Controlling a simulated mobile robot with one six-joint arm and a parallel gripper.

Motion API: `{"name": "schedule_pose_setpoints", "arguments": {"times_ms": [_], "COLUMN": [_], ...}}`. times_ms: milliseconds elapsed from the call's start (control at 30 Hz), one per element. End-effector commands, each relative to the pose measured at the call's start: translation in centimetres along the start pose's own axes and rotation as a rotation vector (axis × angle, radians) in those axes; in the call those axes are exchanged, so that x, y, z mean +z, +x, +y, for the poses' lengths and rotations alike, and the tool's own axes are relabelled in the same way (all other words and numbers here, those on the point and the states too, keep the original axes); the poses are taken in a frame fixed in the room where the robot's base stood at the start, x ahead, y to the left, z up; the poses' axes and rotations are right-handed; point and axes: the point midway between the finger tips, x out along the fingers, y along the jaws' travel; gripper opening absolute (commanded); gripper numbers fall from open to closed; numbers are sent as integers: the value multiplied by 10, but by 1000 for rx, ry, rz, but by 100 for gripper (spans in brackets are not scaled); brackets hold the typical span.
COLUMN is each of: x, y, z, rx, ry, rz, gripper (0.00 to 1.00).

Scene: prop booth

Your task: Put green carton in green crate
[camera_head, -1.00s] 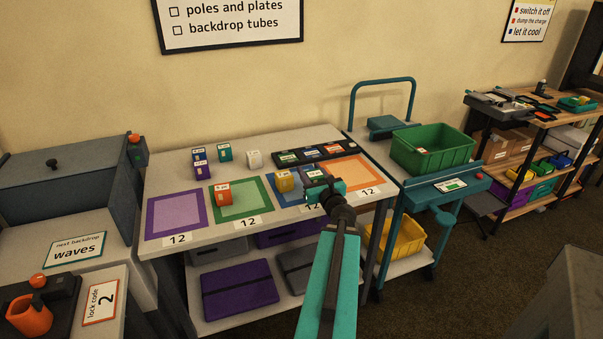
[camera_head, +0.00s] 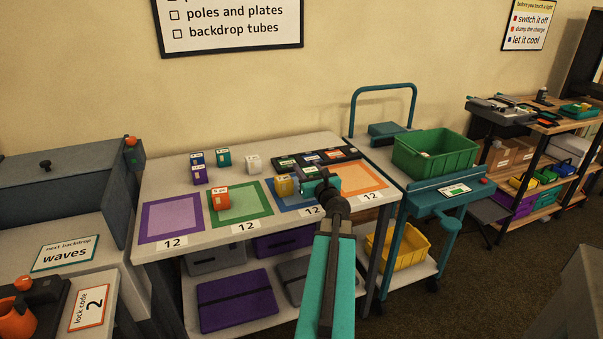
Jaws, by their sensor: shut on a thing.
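The green carton (camera_head: 310,171) shows only in part, as a small green and pale patch at the jaws of my gripper (camera_head: 314,181). My gripper is shut on it, above the right part of the table near the blue mat and the black tray. The jaws and my arm hide most of the carton, and I cannot tell how far it is above the table. The green crate (camera_head: 448,163) stands upright on the teal trolley, to the right of my gripper and apart from it. A small pale thing with a red mark shows inside the crate.
A yellow carton (camera_head: 284,186) stands on the blue mat (camera_head: 290,201), close left of my gripper. Several cartons stand behind. The black tray (camera_head: 346,152) lies behind my gripper. The trolley's handle (camera_head: 413,105) rises behind the crate.

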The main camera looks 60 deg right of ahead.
Motion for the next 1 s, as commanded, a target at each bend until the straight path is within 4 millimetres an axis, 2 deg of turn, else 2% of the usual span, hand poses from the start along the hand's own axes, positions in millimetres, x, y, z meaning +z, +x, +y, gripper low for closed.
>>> {"name": "schedule_pose_setpoints", "arguments": {"times_ms": [100, 433, 1000], "x": [-1, -4, -10], "y": [16, 48, 51], "z": [-2, -4, -4], "rx": [2, 0, 0], "ry": [0, 0, 1], "rz": [0, 0, 0], "gripper": [17, 17, 17]}}
